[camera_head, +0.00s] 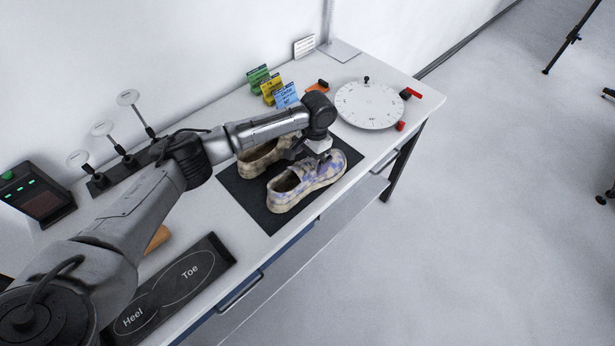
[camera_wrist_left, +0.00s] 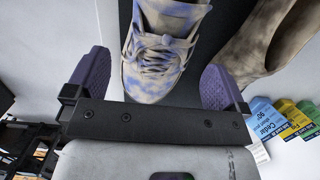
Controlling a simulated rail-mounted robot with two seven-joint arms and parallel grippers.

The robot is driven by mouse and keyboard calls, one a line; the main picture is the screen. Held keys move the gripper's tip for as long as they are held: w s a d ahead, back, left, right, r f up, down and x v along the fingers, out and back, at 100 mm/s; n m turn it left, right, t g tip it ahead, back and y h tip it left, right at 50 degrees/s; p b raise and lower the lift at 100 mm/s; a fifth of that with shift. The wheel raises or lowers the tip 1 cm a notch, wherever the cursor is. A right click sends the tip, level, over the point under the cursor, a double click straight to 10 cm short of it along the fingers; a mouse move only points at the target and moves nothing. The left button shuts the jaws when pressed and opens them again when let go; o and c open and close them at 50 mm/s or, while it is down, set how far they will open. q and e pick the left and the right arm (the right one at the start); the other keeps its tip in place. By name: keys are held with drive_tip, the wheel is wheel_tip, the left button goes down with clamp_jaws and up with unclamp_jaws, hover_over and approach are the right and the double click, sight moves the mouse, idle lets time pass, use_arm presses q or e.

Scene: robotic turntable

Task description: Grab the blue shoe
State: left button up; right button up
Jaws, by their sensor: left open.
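The blue shoe (camera_head: 306,184), cream with blue-violet patches, stands on a dark mat (camera_head: 343,169) on the white table. A tan shoe (camera_head: 262,160) stands just behind it. My left gripper (camera_head: 309,153) is above the blue shoe near its right end. In the left wrist view the laced part of the blue shoe (camera_wrist_left: 156,50) lies between the two open purple fingers, with one finger on either side. I cannot tell whether the fingers touch it. The tan shoe (camera_wrist_left: 275,40) is beside the right finger. My right gripper is not in view.
A white round turntable (camera_head: 369,104) stands at the table's right end. Coloured cards (camera_head: 286,96) stand behind the shoes. A dark Heel/Toe board (camera_head: 171,292) lies at the near left. The table's front edge runs close to the mat.

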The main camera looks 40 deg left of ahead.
use_arm(q)
drive_tip(key=shift+s+a+f, duration=0.1)
drive_tip(key=shift+s+f, duration=0.05)
drive_tip(key=shift+f, duration=0.8)
drive_tip(key=shift+s+a+f, duration=0.1)
drive_tip(key=shift+s+f, duration=0.1)
drive_tip(key=shift+f, duration=0.7)
drive_tip(key=shift+s+a+f, duration=0.1)
drive_tip(key=shift+s+f, duration=0.05)
drive_tip(key=shift+f, duration=0.8)
drive_tip(key=c, duration=1)
drive_tip(key=shift+r, duration=0.15)
